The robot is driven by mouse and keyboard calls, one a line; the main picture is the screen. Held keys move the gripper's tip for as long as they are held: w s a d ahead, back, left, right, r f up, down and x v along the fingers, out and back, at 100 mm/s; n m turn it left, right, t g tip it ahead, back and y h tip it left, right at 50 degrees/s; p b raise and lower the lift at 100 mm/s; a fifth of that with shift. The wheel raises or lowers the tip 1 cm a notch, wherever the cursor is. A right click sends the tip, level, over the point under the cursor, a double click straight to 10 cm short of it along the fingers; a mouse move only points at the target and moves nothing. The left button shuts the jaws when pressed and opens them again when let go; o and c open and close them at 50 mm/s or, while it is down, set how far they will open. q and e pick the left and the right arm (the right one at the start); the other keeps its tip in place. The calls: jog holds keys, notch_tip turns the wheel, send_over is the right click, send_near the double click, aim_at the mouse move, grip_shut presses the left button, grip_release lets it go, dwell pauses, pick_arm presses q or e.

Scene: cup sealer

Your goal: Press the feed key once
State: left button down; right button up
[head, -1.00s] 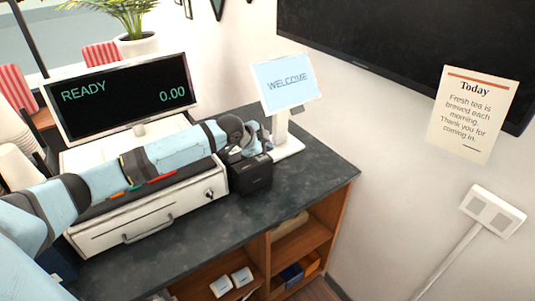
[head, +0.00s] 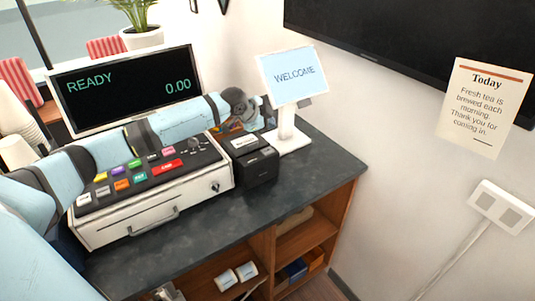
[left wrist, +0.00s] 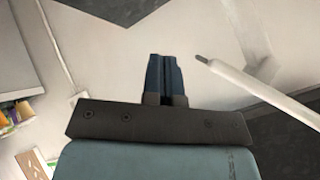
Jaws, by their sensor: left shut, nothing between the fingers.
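The cash register (head: 150,207) stands on the counter with colored keys on its top, among them a red key (head: 167,167). A small black printer (head: 257,170) with a pale label on top stands at its right end. I cannot make out which key is the feed key. My left arm reaches across behind the keys, and its wrist end (head: 240,105) is behind and above the printer. Its fingertips are not clear there. In the left wrist view, my left gripper (left wrist: 164,58) is shut and empty, with no key at its tips. My right gripper is not in view.
A register display (head: 130,88) reads READY and 0.00. A WELCOME screen (head: 293,75) on a white stand is close to the right of my left wrist. White cups (head: 18,150) stand at the far left. The dark counter (head: 315,185) is clear at right front.

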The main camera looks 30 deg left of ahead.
pick_arm(q)
jog(key=b, duration=0.5)
send_over(268, 151)
notch_tip(268, 151, down, 6)
jog(key=shift+s+r, duration=0.1)
jog(key=shift+r, duration=0.15)
jog(key=shift+f+p, duration=0.25)
jog(key=shift+p, duration=0.05)
jog(key=shift+f, duration=0.6)
dwell(0.5)
jog(key=shift+f, duration=0.15)
jog(key=shift+f, duration=0.35)
